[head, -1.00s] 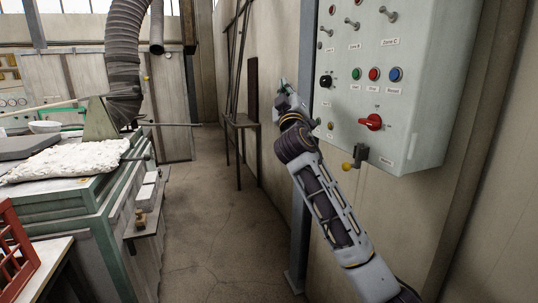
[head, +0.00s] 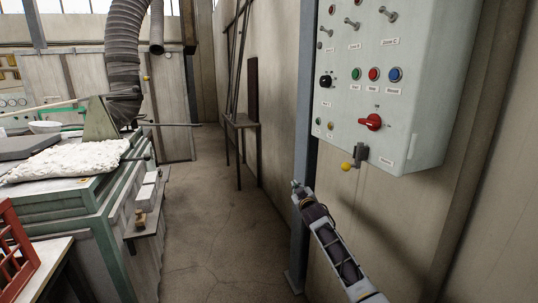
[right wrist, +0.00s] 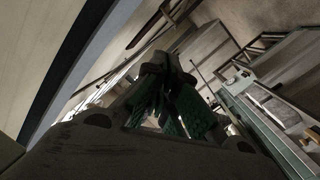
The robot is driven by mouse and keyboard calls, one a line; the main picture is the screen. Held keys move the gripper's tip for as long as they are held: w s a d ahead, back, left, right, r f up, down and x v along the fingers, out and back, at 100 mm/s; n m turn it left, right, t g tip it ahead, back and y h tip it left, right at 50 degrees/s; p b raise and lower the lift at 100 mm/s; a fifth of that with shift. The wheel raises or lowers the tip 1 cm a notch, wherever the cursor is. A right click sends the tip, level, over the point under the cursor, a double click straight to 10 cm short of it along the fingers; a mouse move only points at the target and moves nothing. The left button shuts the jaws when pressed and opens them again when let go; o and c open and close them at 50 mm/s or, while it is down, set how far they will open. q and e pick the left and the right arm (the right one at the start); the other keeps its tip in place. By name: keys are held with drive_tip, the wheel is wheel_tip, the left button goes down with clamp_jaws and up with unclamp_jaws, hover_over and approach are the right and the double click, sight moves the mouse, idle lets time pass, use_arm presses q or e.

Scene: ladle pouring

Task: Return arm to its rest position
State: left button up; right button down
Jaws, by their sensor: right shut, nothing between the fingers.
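My right arm (head: 335,250) comes in from the bottom right of the head view, below the control cabinet. The small end at its tip, near the blue-grey post, is where my right gripper (head: 297,186) shows, too small there to make out the fingers. In the right wrist view, the right gripper (right wrist: 163,70) has dark fingers with green pads. The fingers are shut with nothing between them. My left gripper is in neither view.
The grey control cabinet (head: 385,75) hangs on the right wall, with a red rotary switch (head: 370,122) and a yellow-knobbed lever (head: 352,162). A workbench (head: 75,205) and red crate (head: 15,255) are left. The floor between is clear.

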drive_tip(key=s+d+f+m+g+h, duration=0.1)
drive_tip(key=s+d+f+g, duration=0.2)
drive_tip(key=f, duration=1.2)
drive_tip(key=s+d+f+m+g, duration=0.15)
drive_tip(key=s+d+f, duration=0.3)
drive_tip(key=f, duration=1.05)
drive_tip(key=s+d+f+m+g+h, duration=0.1)
drive_tip(key=s+d+f+g, duration=0.15)
drive_tip(key=s+f, duration=0.85)
drive_tip(key=s+d+f+m+g, duration=0.1)
drive_tip(key=s+d+f, duration=0.2)
drive_tip(key=s+f, duration=0.75)
drive_tip(key=s+d+f+g+h, duration=0.1)
drive_tip(key=s+d+f+g, duration=0.1)
drive_tip(key=s+f, duration=0.85)
drive_tip(key=s+d+f+g, duration=0.2)
drive_tip(key=s+f, duration=0.6)
drive_tip(key=s, duration=0.6)
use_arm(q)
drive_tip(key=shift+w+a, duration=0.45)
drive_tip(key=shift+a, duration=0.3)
use_arm(e)
drive_tip(key=s+f+g, duration=0.2)
drive_tip(key=s, duration=1.2)
drive_tip(key=s+d+f+g, duration=0.1)
drive_tip(key=s+f, duration=0.2)
drive_tip(key=s, duration=1.1)
drive_tip(key=shift+f+g, duration=0.2)
drive_tip(key=shift+g, duration=0.2)
